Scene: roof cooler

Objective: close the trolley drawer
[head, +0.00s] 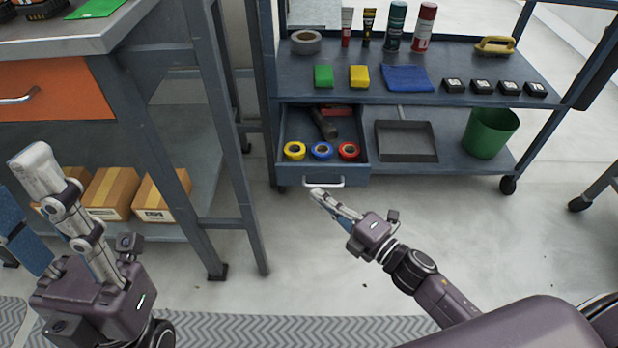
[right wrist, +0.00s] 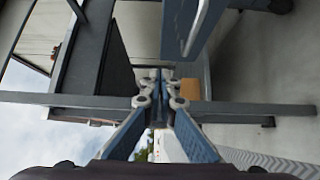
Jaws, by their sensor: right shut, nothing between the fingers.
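The trolley drawer (head: 362,160) is pulled out from the left part of the blue-grey trolley, below its top shelf. Its front has a pale bar handle (head: 324,183). Inside lie yellow, blue and red tape rolls and a dark tool with a red part. My right gripper (head: 317,193) is shut and empty, with its fingertips close to the handle; I cannot tell whether they touch. In the right wrist view its fingers (right wrist: 158,95) meet, and the drawer front (right wrist: 178,28) is above them. My left gripper (head: 32,160) is at the left, away from the trolley; its finger gap is hidden.
A workbench (head: 150,100) with an orange drawer and cardboard boxes (head: 110,192) stands at the left. The trolley's lower shelf holds a dark tray (head: 405,158) and a green bin (head: 490,133). The floor in front is clear.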

